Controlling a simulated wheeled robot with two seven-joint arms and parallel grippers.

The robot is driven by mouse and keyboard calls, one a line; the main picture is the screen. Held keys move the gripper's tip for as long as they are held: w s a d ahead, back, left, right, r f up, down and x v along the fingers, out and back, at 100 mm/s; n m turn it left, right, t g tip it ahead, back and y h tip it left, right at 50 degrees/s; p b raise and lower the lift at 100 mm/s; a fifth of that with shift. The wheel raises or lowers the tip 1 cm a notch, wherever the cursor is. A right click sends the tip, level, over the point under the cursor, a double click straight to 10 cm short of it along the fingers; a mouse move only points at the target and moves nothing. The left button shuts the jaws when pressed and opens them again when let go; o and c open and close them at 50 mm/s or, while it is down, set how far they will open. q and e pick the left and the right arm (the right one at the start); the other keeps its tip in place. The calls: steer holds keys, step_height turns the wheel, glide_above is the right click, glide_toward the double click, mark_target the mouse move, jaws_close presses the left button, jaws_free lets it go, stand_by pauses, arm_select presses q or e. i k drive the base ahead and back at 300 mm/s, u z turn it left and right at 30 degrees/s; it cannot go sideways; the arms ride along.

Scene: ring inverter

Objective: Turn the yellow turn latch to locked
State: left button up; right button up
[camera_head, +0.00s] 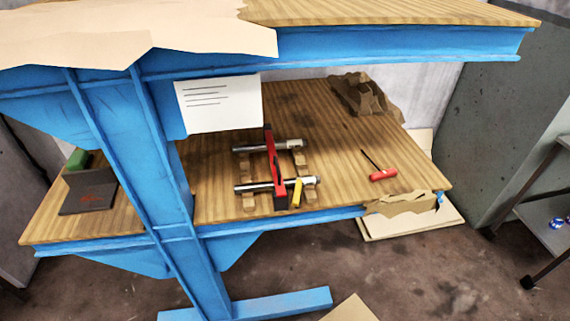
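A small yellow piece (297,192), which looks like the turn latch, stands near the front edge of the wooden bench top. It is beside the lower end of a red bar (272,155) and at the front metal cylinder (246,186). The red bar crosses over this cylinder and a second metal cylinder (257,147) behind it. Both cylinders rest on small wooden supports (249,200). The latch is too small to tell its locked or unlocked position. Neither of my grippers is in view.
A blue post (160,160) rises left of the assembly, and an upper shelf (400,12) overhangs the bench. A red-handled screwdriver (383,174) lies to the right. Bare bench top (345,165) lies between assembly and screwdriver.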

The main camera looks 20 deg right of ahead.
mark_target(297, 195)
steer(key=k, duration=0.5)
steer(key=u, duration=1.8)
steer(key=i, duration=1.1)
steer(key=z, duration=2.2)
